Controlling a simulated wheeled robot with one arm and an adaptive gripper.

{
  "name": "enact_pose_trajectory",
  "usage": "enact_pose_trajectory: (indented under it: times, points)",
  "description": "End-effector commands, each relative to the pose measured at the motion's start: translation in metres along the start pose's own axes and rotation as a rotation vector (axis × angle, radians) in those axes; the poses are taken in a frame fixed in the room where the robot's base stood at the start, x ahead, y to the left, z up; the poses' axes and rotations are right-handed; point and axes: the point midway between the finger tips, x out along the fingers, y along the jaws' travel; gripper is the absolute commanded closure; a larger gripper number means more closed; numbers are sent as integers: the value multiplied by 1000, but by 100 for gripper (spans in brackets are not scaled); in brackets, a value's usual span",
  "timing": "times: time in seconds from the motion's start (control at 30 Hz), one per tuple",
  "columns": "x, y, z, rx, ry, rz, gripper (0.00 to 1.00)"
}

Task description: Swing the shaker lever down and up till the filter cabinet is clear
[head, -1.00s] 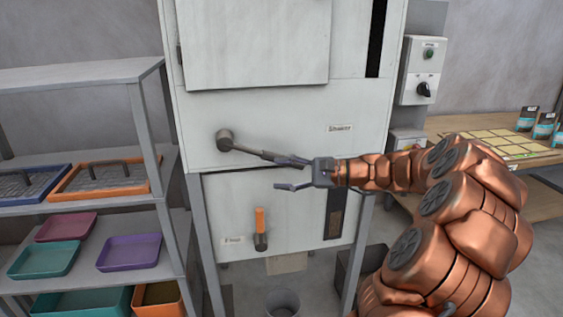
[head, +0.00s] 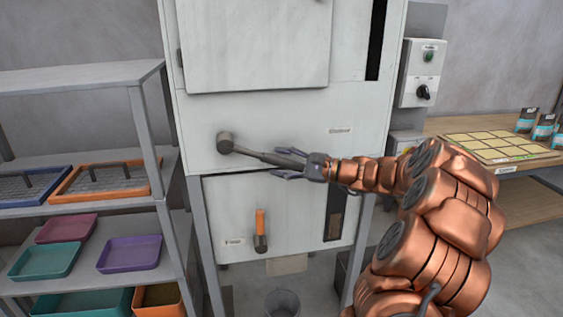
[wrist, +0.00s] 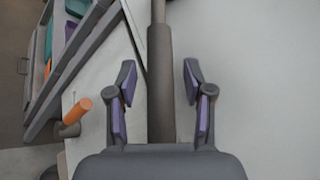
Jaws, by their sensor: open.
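The shaker lever (head: 250,154) is a grey rod with a thicker grip. It runs from a round pivot (head: 225,143) on the front of the pale filter cabinet (head: 200,105), pointing right and slightly down. My gripper (head: 288,163) is at its outer end, one finger above and one below it. In the wrist view, the thick grip (wrist: 160,90) passes between the purple-padded fingers of my open gripper (wrist: 160,80), with a gap on both sides. The grip's end is hidden behind the gripper body.
An orange-handled latch (head: 260,222) is on the lower panel, with a bucket (head: 283,303) beneath. A shelf with trays (head: 135,253) stands left. A switch box (head: 422,73) and a table with yellowish squares (head: 497,147) are right.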

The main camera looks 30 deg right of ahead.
Motion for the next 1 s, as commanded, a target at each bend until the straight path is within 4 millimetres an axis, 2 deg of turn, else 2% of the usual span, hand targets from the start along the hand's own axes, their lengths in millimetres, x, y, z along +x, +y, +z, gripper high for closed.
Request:
enact_pose_trajectory:
  times: [0.27,0.77,1.0]
  points:
    - [2,0,0,-1,0,0,48]
    - [2,0,0,0,0,0,98]
    - [2,0,0,-1,0,0,100]
